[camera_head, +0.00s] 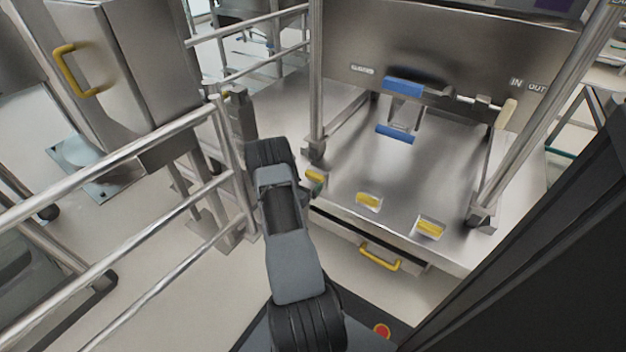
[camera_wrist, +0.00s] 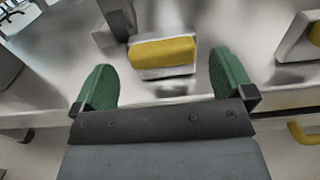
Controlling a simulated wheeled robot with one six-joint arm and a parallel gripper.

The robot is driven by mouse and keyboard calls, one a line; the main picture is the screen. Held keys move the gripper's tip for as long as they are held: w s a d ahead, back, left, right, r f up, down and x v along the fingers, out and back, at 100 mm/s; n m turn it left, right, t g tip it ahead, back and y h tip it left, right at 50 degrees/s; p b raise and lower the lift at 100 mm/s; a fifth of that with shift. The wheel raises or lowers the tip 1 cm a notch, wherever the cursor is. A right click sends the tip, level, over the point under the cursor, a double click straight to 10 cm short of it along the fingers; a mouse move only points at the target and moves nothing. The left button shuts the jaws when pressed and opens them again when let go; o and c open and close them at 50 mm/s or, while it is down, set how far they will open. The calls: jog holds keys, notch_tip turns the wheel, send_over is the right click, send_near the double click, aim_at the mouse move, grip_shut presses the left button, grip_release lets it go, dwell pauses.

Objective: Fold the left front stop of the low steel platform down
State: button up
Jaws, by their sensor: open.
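The low steel platform (camera_head: 345,180) has a row of yellow-topped stops along its front edge. The left front stop (camera_head: 316,176) is at the left end of the row, close to a round post. In the wrist view this stop (camera_wrist: 162,54) shows as a yellow bar on a steel block. My gripper (camera_head: 314,189) is at the front left of the platform. Its green fingers (camera_wrist: 163,82) are open, one on each side of the stop's near side, with nothing held. I cannot tell whether the fingers touch it.
The middle stop (camera_head: 368,201) and right stop (camera_head: 430,227) stand along the same edge. A drawer with a yellow handle (camera_head: 380,258) is below. Metal posts (camera_head: 316,80) rise at the platform's sides. Railings (camera_head: 120,150) stand left of my arm. Blue parts (camera_head: 394,134) are farther back.

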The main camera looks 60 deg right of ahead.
aim_at(312, 176)
jog(key=shift+d+b, duration=0.55)
jog(key=shift+d, duration=1.6)
jog(key=c, duration=1.1)
